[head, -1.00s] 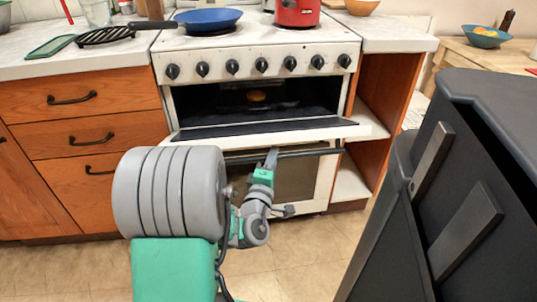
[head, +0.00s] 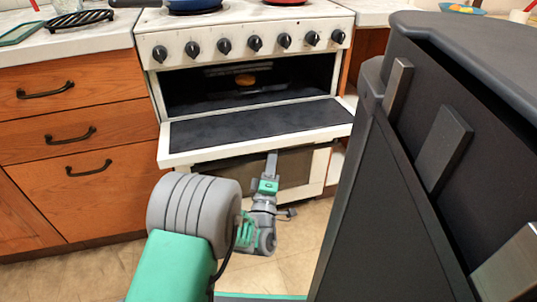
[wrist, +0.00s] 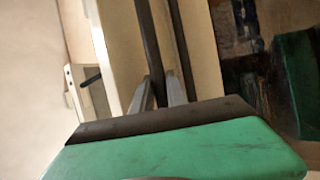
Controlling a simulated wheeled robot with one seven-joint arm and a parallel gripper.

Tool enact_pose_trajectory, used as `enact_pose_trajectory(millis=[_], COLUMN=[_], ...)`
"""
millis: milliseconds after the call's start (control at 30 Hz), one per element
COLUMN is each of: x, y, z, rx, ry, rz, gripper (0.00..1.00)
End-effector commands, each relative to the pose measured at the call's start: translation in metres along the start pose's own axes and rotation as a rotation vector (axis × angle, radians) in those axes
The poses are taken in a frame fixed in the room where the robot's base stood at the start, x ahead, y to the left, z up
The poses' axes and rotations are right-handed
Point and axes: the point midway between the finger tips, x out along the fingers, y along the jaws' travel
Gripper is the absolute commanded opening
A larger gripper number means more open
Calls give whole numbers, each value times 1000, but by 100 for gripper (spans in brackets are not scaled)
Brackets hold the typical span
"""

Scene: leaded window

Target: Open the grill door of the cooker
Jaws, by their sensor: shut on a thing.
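The white cooker (head: 150,45) has its grill compartment (head: 240,85) showing open, with its dark inside and a small round orange-brown thing in it. The grill door (head: 260,124) is folded down and out, its dark inner face up and its white front edge towards me. My gripper (head: 272,163) is at the underside of the door's front edge, right of its middle. In the wrist view my gripper (wrist: 160,92) is shut on a dark bar, the grill door handle (wrist: 150,40). In the head view the door hides most of the handle.
The oven door (head: 305,172) below is shut. Wooden drawers (head: 75,115) stand to the left. A blue pan (head: 192,5) and a red pot are on the hob. My dark body fills the right side. Floor is free in front of the cooker.

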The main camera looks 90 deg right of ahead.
Motion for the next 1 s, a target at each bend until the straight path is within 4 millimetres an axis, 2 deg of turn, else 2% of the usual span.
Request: enact_pose_trajectory(millis=[367,400,633,900,1000], x=[1,1,1,0,-9], y=[2,2,2,1,2], z=[0,1,4,4,4], rx=[4,4,0,-1,1], ry=[3,2,-5,-6,-6], rz=[11,11,9,7,6], gripper=[0,20,39,40,40])
